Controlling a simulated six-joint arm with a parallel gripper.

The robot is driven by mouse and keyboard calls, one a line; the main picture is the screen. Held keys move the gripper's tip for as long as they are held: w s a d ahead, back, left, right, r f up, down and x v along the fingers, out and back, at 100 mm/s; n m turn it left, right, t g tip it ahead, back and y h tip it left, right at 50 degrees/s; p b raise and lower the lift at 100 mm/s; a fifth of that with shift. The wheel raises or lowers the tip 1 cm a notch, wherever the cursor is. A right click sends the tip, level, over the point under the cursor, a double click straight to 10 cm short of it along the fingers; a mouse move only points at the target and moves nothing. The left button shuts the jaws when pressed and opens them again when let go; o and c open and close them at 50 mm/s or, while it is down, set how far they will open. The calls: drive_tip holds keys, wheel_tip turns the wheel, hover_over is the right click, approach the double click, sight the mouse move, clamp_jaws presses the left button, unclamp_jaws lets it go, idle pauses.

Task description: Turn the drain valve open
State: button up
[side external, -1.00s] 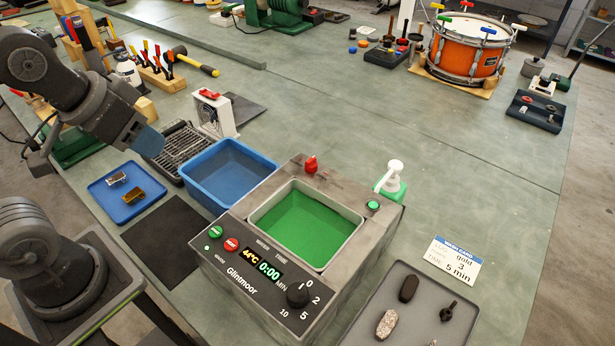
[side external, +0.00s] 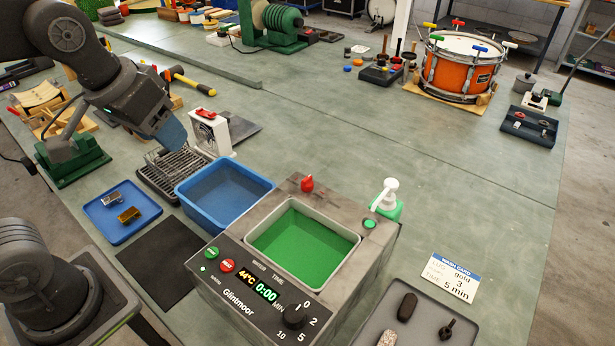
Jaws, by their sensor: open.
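The grey Glintmoor washer (side external: 236,308) stands at the front middle with green liquid in its basin (side external: 302,243). A small red knob (side external: 307,184) stands up on its back rim and looks like the drain valve; which way it is set is too small to tell. My gripper (side external: 173,137) is at the upper left, above the wire rack and well left of the red knob. It is open and touches nothing that I can see. Its far finger is partly hidden by the near one.
A blue tub (side external: 222,216) stands left of the washer, with a dark wire rack (side external: 158,180) behind it. A white box with a red top (side external: 212,133) stands close to my gripper. A green pump bottle (side external: 390,198) stands at the washer's back right corner. Open bench lies behind.

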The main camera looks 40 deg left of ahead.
drive_tip(key=w+d+r+n+g, duration=0.25)
drive_tip(key=w+d, duration=0.25)
drive_tip(key=w, duration=0.6)
drive_tip(key=n+g, duration=0.3)
approach(307, 178)
drive_tip(key=shift+t+y, duration=0.25)
drive_tip(key=shift+y, duration=0.05)
drive_tip(key=f, duration=1)
drive_tip(key=shift+s+d, duration=0.15)
drive_tip(key=shift+s, duration=0.25)
drive_tip(key=c, duration=0.9)
